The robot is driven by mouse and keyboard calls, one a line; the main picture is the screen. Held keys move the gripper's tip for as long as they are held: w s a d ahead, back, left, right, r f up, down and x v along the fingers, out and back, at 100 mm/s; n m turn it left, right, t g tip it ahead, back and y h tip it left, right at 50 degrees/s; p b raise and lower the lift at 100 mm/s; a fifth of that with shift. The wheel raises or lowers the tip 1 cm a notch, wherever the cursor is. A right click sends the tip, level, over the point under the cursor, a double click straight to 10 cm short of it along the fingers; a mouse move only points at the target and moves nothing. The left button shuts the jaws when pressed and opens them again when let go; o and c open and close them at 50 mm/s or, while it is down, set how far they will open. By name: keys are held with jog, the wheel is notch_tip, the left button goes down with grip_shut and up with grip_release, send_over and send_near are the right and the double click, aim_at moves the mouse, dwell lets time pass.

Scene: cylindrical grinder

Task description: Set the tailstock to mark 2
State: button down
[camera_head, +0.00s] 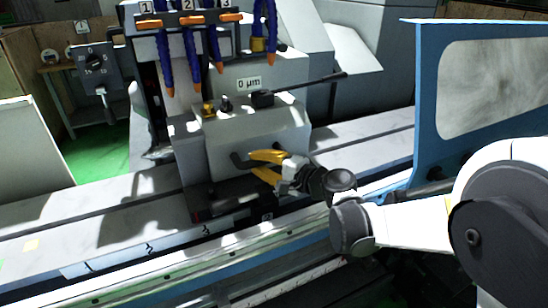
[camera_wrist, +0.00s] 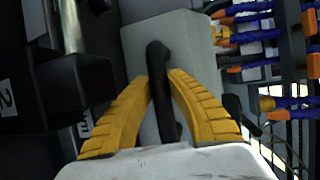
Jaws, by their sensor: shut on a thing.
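The tailstock (camera_head: 250,130) is a grey block on the machine bed, left of the blue-framed guard. A black handle (camera_head: 238,161) sticks out of its front. My gripper (camera_head: 252,163), with yellow fingers, is at this handle. In the wrist view my gripper (camera_wrist: 160,82) has one finger on each side of the black handle (camera_wrist: 160,95) and is shut on it. Small dark marks run along the bed's front strip (camera_head: 180,240), too small to read surely. In the wrist view, a label reading 2 (camera_wrist: 7,98) shows at the left edge.
Blue hoses with orange nozzles (camera_head: 193,80) hang above the tailstock, under labels 1, 2 and 3. A plate reads 0 µm (camera_head: 249,83). A black lever (camera_head: 305,88) juts right. The blue-framed guard (camera_head: 430,110) stands right. The bed (camera_head: 60,215) is clear at left.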

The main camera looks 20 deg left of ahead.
jog(key=shift+w+d, duration=0.3)
jog(key=shift+d, duration=0.05)
jog(key=c, duration=1.4)
grip_release()
jog(key=shift+w+d, duration=0.15)
jog(key=shift+o, duration=0.7)
jog(key=shift+d, duration=0.1)
jog(key=v, duration=1.2)
jog(key=shift+r, duration=0.1)
